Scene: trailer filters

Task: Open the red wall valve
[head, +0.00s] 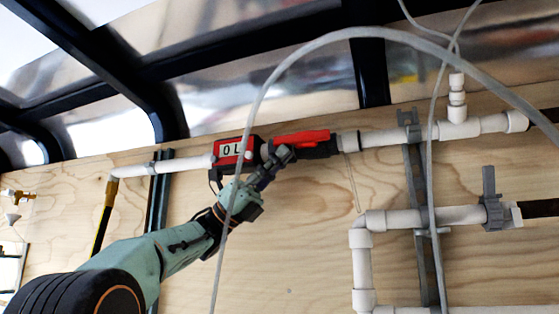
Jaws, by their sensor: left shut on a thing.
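The red wall valve handle (301,138) lies along the upper white pipe on the plywood wall, near the middle of the head view. A red and dark block with a white label (231,151) sits on the same pipe just left of it. My left gripper (282,156) reaches up from the lower left and is shut on the red valve handle at its left end. The gripper fingers hide part of the handle and the valve body behind. My right gripper is not in view.
A grey hose (262,92) arches in front of my left arm and the pipe. A lower white pipe (391,218) with a grey upright lever (489,186) runs at the right. Bare plywood (300,240) lies below the valve.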

